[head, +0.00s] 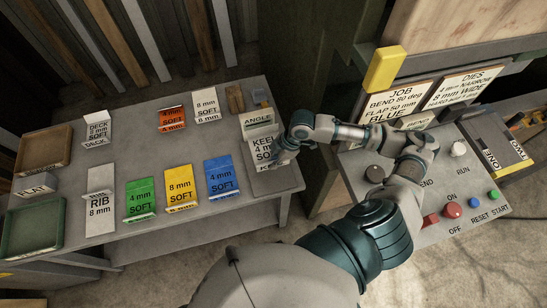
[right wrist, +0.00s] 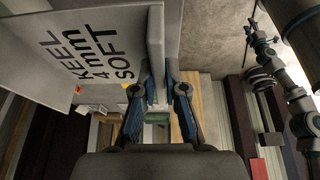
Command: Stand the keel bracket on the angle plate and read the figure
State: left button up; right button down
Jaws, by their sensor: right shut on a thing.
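The grey keel bracket (head: 261,150), lettered KEEL 4 mm SOFT, is at the right end of the bench, over the grey plate (head: 287,179) by the ANGLE sign (head: 257,119). My right gripper (head: 283,156) is shut on its right side. In the right wrist view the keel bracket (right wrist: 85,50) fills the upper left, and the gripper's fingers (right wrist: 167,88) pinch its upright flange. The bracket's underside is hidden, so I cannot tell if it rests on the plate. No measured figure is readable.
Green (head: 140,197), yellow (head: 180,188) and blue (head: 221,177) brackets, a RIB piece (head: 101,205) and trays (head: 35,228) occupy the bench. A control panel (head: 440,200) with buttons and JOB and DIES cards stands right, under my arm. Bench space between the bracket rows is clear.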

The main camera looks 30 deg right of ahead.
jog(key=shift+w+a, duration=0.1)
jog(key=shift+w, duration=0.05)
jog(key=shift+w+p, duration=0.15)
jog(key=shift+p, duration=0.2)
jog(key=shift+w+p, duration=0.1)
jog(key=shift+p, duration=0.3)
jog(key=f, duration=0.1)
jog(key=f+b, duration=0.1)
jog(key=f, duration=0.1)
jog(key=shift+d+f, duration=0.1)
jog(key=shift+d, duration=0.25)
notch_tip(320, 180, down, 11)
jog(key=b, duration=0.4)
jog(key=shift+b, duration=0.3)
pick_arm(q)
jog(key=shift+w+f+b, duration=0.15)
jog(key=shift+w+f, duration=0.1)
jog(key=shift+f, duration=0.55)
jog(key=shift+w+f+b, duration=0.1)
jog(key=shift+w+f, duration=0.1)
jog(key=shift+f, duration=0.65)
jog(key=shift+w+f+b, duration=0.15)
jog(key=shift+w+f, duration=0.1)
jog(key=shift+f, duration=0.55)
pick_arm(e)
jog(key=shift+a+f, duration=0.1)
jog(key=shift+f, duration=0.75)
